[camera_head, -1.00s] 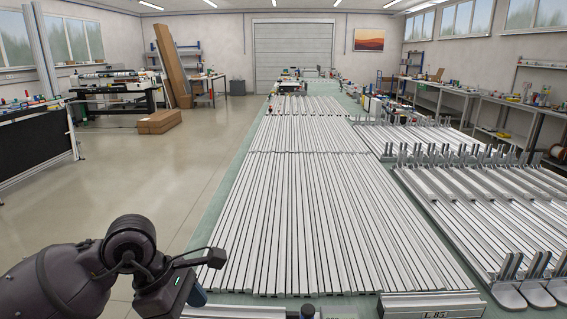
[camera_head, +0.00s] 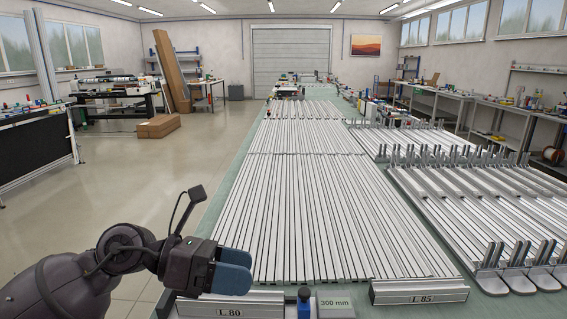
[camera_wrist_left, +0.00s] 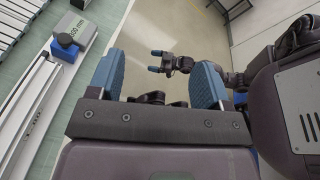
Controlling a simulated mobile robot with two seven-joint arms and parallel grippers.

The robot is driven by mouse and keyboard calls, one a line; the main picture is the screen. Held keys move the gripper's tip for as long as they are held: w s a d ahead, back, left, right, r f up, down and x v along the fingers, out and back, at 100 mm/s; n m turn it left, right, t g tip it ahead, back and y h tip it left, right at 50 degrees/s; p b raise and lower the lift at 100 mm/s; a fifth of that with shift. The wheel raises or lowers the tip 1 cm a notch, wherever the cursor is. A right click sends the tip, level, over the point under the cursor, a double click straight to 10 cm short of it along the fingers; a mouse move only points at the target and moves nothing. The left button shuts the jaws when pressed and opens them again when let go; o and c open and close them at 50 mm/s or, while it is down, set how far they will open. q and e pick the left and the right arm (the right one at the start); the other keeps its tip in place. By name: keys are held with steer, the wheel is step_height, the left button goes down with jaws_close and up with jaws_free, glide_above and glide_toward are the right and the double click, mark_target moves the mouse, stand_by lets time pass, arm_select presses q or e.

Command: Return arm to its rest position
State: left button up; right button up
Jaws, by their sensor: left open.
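My left gripper (camera_head: 235,270) has blue fingertips and is at the lower left of the head view, over the near left edge of the table. In the left wrist view my left gripper (camera_wrist_left: 158,80) shows its two blue fingers wide apart with nothing between them. Beyond them, my right gripper (camera_wrist_left: 156,61) shows small, its two blue fingertips apart and empty, with the floor behind it.
The green table (camera_head: 232,188) holds rows of metal profiles (camera_head: 325,210). Near its front are a bar labelled L 80 (camera_head: 222,312), a bar labelled L 85 (camera_head: 420,294), a blue block with a dark knob (camera_head: 304,297) and a 300 mm plate (camera_head: 334,305). Open floor (camera_head: 130,190) lies left.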

arm_select(q)
steer(key=w+a+r+n+t+h, duration=0.3)
steer(key=w+a+n+t+h, duration=0.15)
steer(key=n+t, duration=0.85)
steer(key=w+a+f+n+t+y, duration=0.1)
steer(key=a+f+n+t+y, duration=0.2)
steer(key=a+f+n+y, duration=0.65)
steer(key=w+d+f+n+t+y, duration=0.15)
steer(key=f+n+t+y, duration=0.35)
steer(key=n, duration=0.9)
steer(key=s+a+f+n+g+y, duration=0.25)
steer(key=s+f+n+g, duration=0.2)
steer(key=f, duration=0.45)
steer(key=s+a+f+n+g+y, duration=0.1)
steer(key=s+a+f+n+g, duration=0.3)
steer(key=f, duration=0.4)
steer(key=s+f+n+y, duration=0.1)
steer(key=s+f, duration=0.4)
steer(key=s, duration=0.2)
steer(key=s+a+f+n+g+y, duration=0.1)
steer(key=s+f, duration=0.4)
steer(key=s, duration=0.3)
steer(key=shift+s+a+n, duration=0.2)
steer(key=shift+a+n, duration=0.05)
steer(key=shift+n, duration=0.15)
steer(key=shift+g, duration=0.25)
